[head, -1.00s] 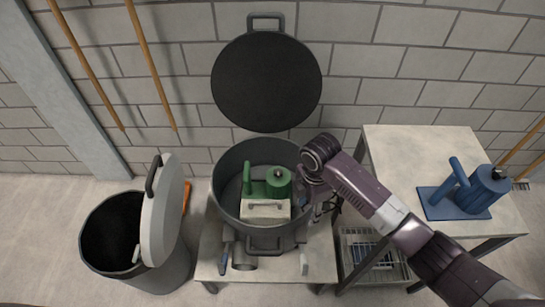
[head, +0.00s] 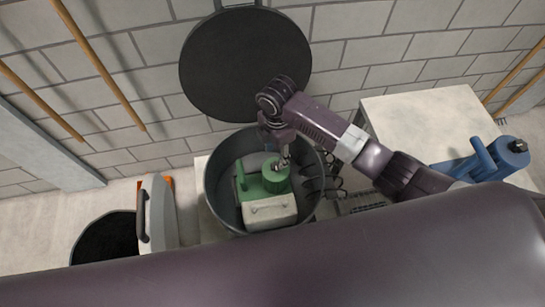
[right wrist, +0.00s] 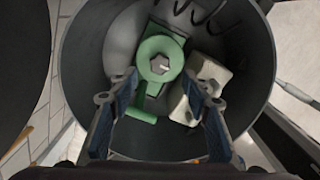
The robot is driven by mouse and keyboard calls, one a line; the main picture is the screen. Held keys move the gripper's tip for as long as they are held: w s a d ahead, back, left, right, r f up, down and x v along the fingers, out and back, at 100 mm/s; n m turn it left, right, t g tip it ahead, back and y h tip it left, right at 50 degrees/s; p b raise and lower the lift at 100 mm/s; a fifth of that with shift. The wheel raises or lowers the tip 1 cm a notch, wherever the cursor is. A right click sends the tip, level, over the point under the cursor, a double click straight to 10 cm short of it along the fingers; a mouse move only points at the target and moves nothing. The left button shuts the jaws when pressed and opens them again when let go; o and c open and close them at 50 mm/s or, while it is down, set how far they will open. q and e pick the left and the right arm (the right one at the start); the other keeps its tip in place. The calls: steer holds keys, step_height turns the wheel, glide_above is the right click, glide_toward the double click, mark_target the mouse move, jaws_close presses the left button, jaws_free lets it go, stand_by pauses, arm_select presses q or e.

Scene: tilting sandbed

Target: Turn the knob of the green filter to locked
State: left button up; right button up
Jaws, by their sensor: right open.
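The green filter (head: 265,181) sits inside the dark round pot (head: 213,205), beside a pale block (head: 270,212). Its small grey knob (right wrist: 159,63) is on top of the green cylinder in the right wrist view; in the head view my gripper partly covers it. My right gripper (head: 281,157) points down over the pot, above the filter. I cannot tell a locked mark on the knob. My left gripper is not in view.
The pot's black lid (head: 245,65) stands open against the brick wall. A blue filter (head: 488,160) stands on the pale table (head: 425,115) at right. An open bin (head: 105,240) is at lower left. Dark hooks (right wrist: 205,12) hang on the pot's inner wall.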

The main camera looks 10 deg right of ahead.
mark_target(276, 165)
step_height(276, 165, down, 5)
steer(key=shift+f, duration=0.7)
steer(key=c, duration=1.1)
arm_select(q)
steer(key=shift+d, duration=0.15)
arm_select(e)
steer(key=shift+c, duration=0.2)
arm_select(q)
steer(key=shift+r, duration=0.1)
